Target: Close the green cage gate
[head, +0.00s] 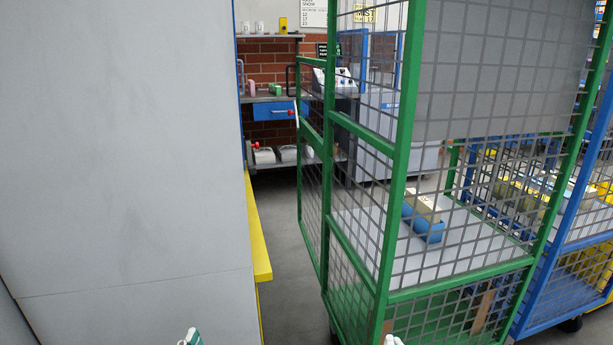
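The green cage (400,170) stands right of centre, with a grey mesh side and a white shelf inside. Its green-framed gate (312,135) stands at the cage's far left edge, angled out to the left, so it looks open. A pale upright bar, perhaps a handle, shows on the gate's outer edge. Only a small tip of my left gripper (190,339) shows at the bottom edge, in front of the grey panel. A small tip of my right gripper (393,341) shows at the bottom, near the cage's front corner post. Both are well apart from the gate.
A large grey panel (120,150) fills the left, with a yellow ledge (257,230) beside it. A narrow strip of grey floor (285,265) is clear between ledge and cage. A blue cage (570,240) stands right; a workbench stands behind.

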